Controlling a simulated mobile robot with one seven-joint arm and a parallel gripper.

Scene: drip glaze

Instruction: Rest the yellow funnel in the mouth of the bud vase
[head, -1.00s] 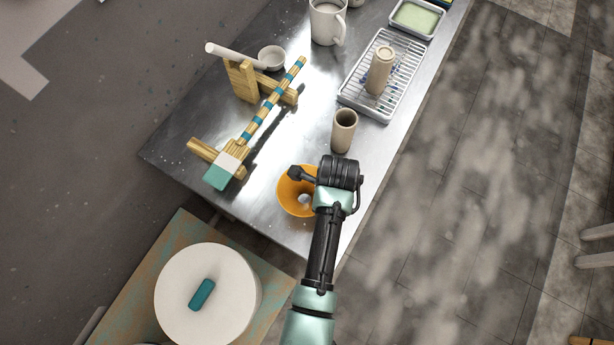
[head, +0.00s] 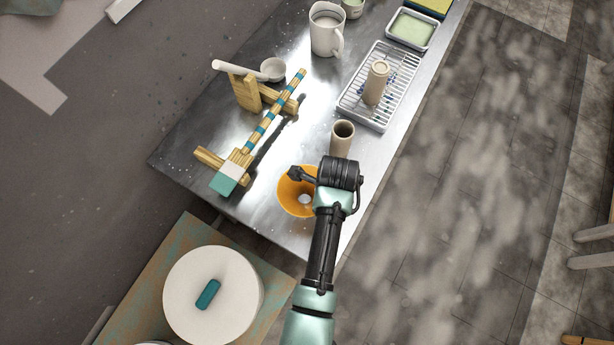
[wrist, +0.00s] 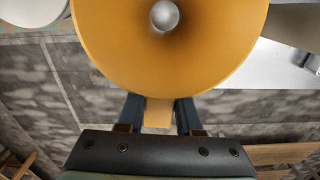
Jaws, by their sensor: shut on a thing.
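The yellow funnel (head: 294,194) is in my gripper, with its wide mouth up and its pale central hole showing. In the wrist view the funnel (wrist: 190,70) fills the upper middle, and its short tab sits between my gripper's two fingers (wrist: 158,115). In the head view my gripper (head: 308,178) is mostly hidden by my own wrist. A beige cylindrical vase with an open dark mouth, seemingly the bud vase (head: 342,136), stands upright on the steel table just beyond my wrist. Its lower part is hidden. The funnel is apart from it, nearer and to the left.
A wire rack tray (head: 352,112) holds another beige vessel (head: 376,84). A wooden stand (head: 247,94) with a striped stick (head: 262,128) lies left on the steel table (head: 185,138). A mug (head: 326,36) stands farther back. A white round lid (head: 240,275) is at lower left.

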